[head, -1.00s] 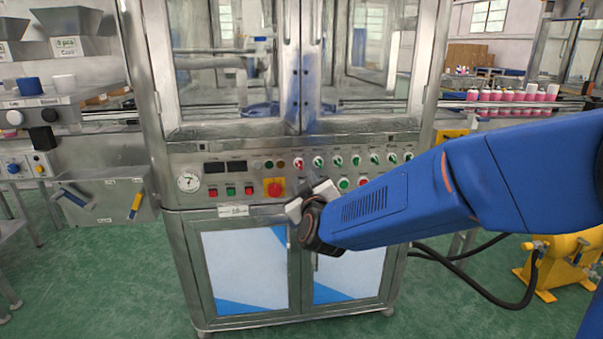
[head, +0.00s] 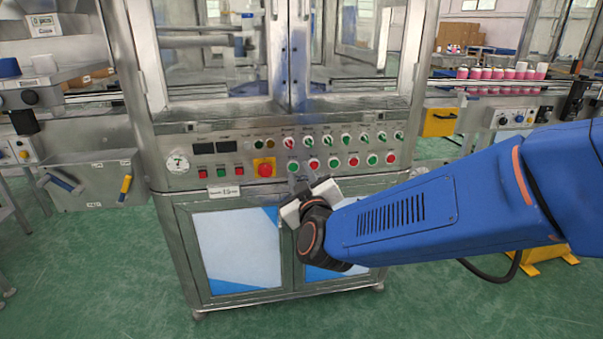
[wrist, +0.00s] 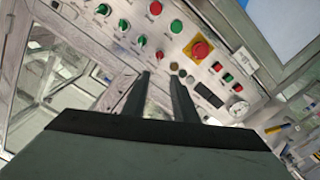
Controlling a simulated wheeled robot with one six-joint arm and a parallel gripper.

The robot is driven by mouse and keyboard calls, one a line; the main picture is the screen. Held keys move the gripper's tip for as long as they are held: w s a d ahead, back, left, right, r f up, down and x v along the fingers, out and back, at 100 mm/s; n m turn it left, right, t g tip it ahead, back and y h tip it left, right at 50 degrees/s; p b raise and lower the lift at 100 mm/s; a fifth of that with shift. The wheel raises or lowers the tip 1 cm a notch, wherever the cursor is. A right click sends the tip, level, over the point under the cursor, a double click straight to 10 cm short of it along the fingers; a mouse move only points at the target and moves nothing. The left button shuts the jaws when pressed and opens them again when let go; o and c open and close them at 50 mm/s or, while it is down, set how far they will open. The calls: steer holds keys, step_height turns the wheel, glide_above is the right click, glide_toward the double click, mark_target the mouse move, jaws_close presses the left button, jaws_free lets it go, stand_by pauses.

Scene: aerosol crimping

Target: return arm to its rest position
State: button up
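My blue arm reaches in from the right in the head view. My gripper (head: 308,198) is in front of the steel crimping machine (head: 150,190), just below its control panel in the picture, over the top of the cabinet doors. In the wrist view the two dark fingers of my gripper (wrist: 159,78) stand apart with a gap between them and nothing held. The control panel (wrist: 215,75) fills the view beyond them, tilted, with the red emergency knob (wrist: 200,49) on its yellow plate. I see no finger touching the panel.
The same emergency knob (head: 265,168) and rows of coloured buttons and switches face me. A conveyor with pink cans (head: 490,74) runs at the back right. A steel side unit (head: 85,185) stands at the left. Green floor (head: 90,270) is open at front left.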

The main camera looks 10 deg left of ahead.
steer(key=s+d+f+m+g, duration=0.2)
steer(key=s+d+g, duration=0.1)
steer(key=d, duration=0.6)
steer(key=s+d+f+m+g, duration=0.1)
steer(key=s+d+g, duration=0.2)
steer(key=d, duration=0.7)
steer(key=s+d+f+m+g+h, duration=0.2)
steer(key=s+d+f+m+g, duration=0.1)
steer(key=s+d, duration=0.6)
steer(key=s+d+f+m+g+h, duration=0.3)
steer(key=s+d+f, duration=0.2)
steer(key=s+d, duration=0.5)
steer(key=s, duration=0.3)
steer(key=shift+m+h, duration=0.3)
steer(key=shift+m, duration=0.1)
